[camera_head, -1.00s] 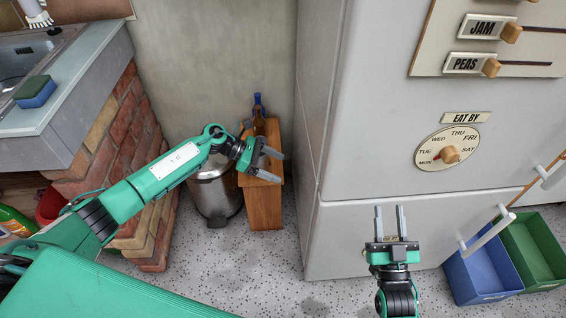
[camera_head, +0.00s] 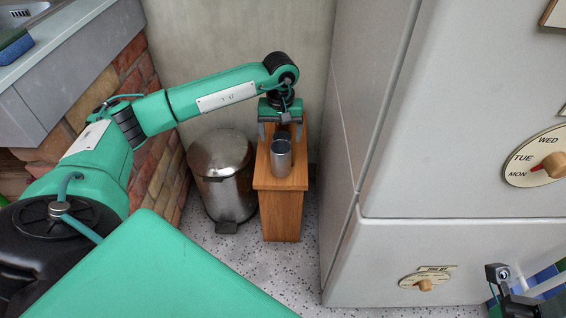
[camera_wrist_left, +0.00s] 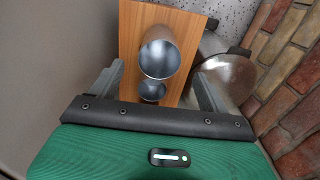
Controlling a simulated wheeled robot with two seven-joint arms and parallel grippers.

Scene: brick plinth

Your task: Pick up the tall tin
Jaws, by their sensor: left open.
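The tall tin (camera_head: 281,158), a grey open-topped metal cylinder, stands upright near the front of a narrow wooden stand (camera_head: 280,215). In the left wrist view the tin (camera_wrist_left: 160,55) is the larger of two tins. A shorter tin (camera_wrist_left: 152,90) stands just behind it; in the head view it is mostly hidden. My left gripper (camera_head: 281,136) points down over the back of the stand, open and empty, its fingers on either side of the shorter tin and behind the tall one. My right gripper (camera_head: 512,290) shows only partly at the lower right corner; its jaws are unclear.
A metal pedal bin (camera_head: 221,175) stands left of the stand, close to a brick plinth (camera_head: 120,75). A large pale cabinet (camera_head: 440,150) with dials rises on the right. Behind is a plain wall. Speckled floor lies clear in front.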

